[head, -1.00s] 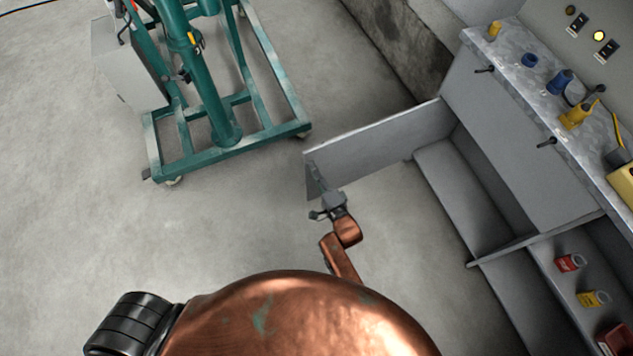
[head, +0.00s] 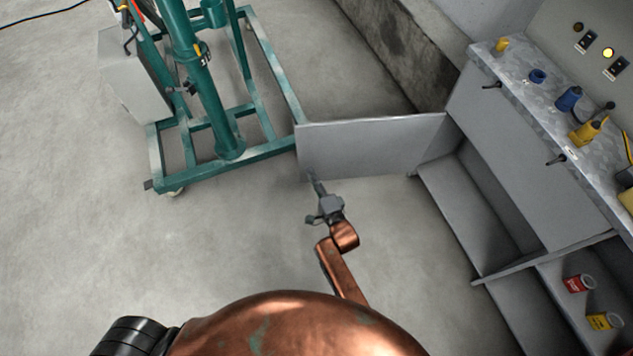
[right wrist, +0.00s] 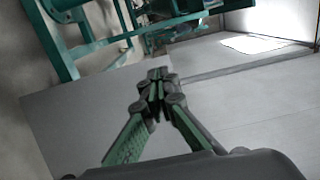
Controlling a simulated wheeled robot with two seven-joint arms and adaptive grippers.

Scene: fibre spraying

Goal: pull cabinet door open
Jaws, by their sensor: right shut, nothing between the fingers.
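The grey cabinet door (head: 375,148) stands swung wide open from the grey cabinet (head: 480,215), hinged at its right end in the head view. My right gripper (head: 316,183) is shut and empty, its fingertips at the lower left part of the door's inner face; I cannot tell whether they touch. In the right wrist view the shut fingers (right wrist: 157,76) point toward the grey door panel (right wrist: 85,122). My left gripper is not in view.
A green wheeled frame (head: 215,150) with a grey box (head: 130,75) stands left of the door, close to its free edge. The cabinet's worktop (head: 535,95) carries blue and yellow items. A red can (head: 578,284) and a yellow can (head: 604,321) stand in the lower compartment. Open floor lies at left.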

